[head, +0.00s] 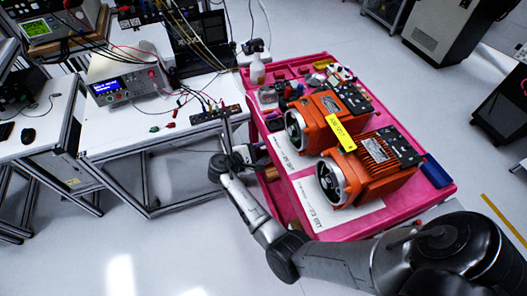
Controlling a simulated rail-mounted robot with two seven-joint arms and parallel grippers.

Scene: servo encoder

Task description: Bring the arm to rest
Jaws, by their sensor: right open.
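My right arm comes in from the lower right and bends up toward the gap between the white workbench and the pink cart. My right gripper (237,132) is at its end, by the bench's right front corner and the cart's left edge. Its fingers are small here and look apart, with nothing seen between them. Two orange servo motors, a rear one (324,125) and a front one (370,168), lie on the pink cart (437,203), to the right of the gripper. My left gripper is not in view.
The white workbench (120,140) bears a power supply (122,80), cables and a black strip (216,115) close to the gripper. A spray bottle (257,70) stands behind. Floor at the lower left is clear.

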